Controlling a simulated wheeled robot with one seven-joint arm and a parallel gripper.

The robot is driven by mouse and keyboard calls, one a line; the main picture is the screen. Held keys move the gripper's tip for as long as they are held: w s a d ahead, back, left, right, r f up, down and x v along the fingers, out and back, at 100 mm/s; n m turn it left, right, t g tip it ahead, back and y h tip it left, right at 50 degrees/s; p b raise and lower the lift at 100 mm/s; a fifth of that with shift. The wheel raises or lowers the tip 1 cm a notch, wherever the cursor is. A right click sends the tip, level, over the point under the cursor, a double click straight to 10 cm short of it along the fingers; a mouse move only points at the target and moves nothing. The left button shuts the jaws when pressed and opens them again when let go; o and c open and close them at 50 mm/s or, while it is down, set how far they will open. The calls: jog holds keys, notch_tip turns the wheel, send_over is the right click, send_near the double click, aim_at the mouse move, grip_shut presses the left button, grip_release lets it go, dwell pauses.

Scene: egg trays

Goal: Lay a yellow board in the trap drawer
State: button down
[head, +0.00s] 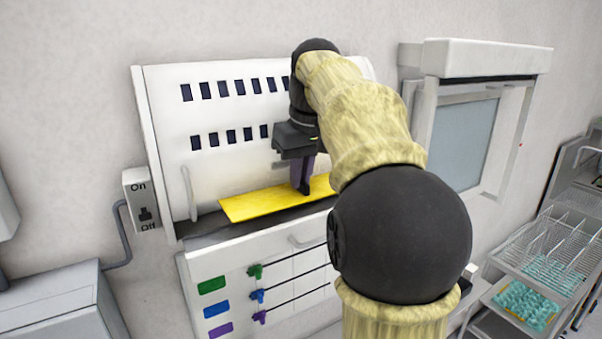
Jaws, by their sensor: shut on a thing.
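A flat yellow board (258,203) is at the front of the white cabinet, over the dark opening below the slotted panel. My gripper (303,188) points down and is shut on the yellow board near its middle. The board's right part is hidden behind my arm. A drawer front with a handle (308,240) is below the board, and the dark recess (212,226) shows to the left of it. I cannot tell whether the board rests on the surface beneath or hangs just above it.
The slotted white panel (170,110) rises behind the board. An On/Off switch box (139,200) is on the wall at left. Green, blue and purple labels with small knobs (257,296) are below. A wire rack (540,250) with teal items stands at right.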

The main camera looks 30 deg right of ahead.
aim_at(302, 192)
jog(key=shift+s+b+x, duration=0.2)
jog(key=shift+b+x, duration=0.55)
jog(key=shift+x, duration=0.2)
jog(key=shift+s+b+x, duration=0.25)
jog(key=shift+b+x, duration=0.45)
jog(key=shift+x, duration=0.3)
jog(key=shift+s+b+x, duration=0.2)
jog(key=shift+b+x, duration=0.55)
jog(key=shift+x, duration=0.2)
jog(key=shift+f, duration=0.15)
jog(key=c, duration=1.4)
grip_release()
jog(key=shift+c, duration=0.2)
jog(key=p+v, duration=0.4)
jog(key=v, duration=1.3)
jog(key=shift+p, duration=0.3)
